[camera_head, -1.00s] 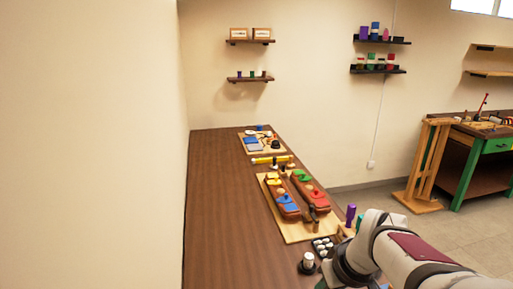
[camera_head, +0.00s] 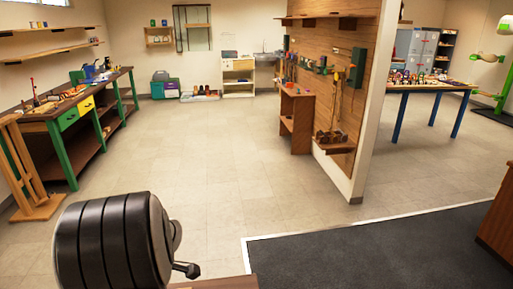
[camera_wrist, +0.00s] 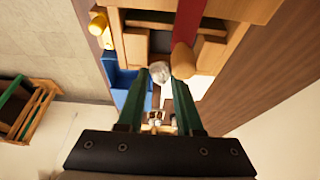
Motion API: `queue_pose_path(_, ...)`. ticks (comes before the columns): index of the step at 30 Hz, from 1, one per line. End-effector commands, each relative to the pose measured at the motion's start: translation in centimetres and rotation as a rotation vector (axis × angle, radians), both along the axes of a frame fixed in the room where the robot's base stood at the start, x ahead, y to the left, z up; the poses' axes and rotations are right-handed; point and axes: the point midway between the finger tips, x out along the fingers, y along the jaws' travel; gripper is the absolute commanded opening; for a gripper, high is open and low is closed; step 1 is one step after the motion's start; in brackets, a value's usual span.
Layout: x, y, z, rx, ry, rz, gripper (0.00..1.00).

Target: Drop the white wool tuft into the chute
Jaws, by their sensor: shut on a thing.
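My gripper (camera_wrist: 160,78) shows in the wrist view, with two green fingers reaching up from a black palm. It is shut on the white wool tuft (camera_wrist: 159,72), a small pale rounded piece between the fingertips. Beyond the tips is a light wooden structure with dark recessed parts (camera_wrist: 160,43); I cannot tell for sure whether this is the chute. The tuft appears in front of it, and I cannot tell the gap. The head view shows neither the gripper nor the tuft.
In the wrist view, a blue bin-like part (camera_wrist: 124,84) lies left of the fingers. A rounded tan wooden piece (camera_wrist: 183,60) and a red strip (camera_wrist: 188,22) are close by on the right. The head view shows open floor (camera_head: 220,165) and a green-legged workbench (camera_head: 68,112).

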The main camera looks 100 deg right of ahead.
Motion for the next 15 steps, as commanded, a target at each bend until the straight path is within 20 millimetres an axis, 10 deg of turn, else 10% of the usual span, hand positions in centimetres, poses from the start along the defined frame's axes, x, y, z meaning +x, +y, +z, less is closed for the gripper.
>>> queue_pose_path(10, 0.01, 0.02, -0.8, -0.001, 0.001, -0.001, 0.0)
queue_pose_path(11, 0.01, 0.02, -0.8, -0.001, 0.001, -0.001, 0.38)
queue_pose_path(15, 0.0, 0.02, -0.79, -0.001, 0.001, -0.001, 0.64)
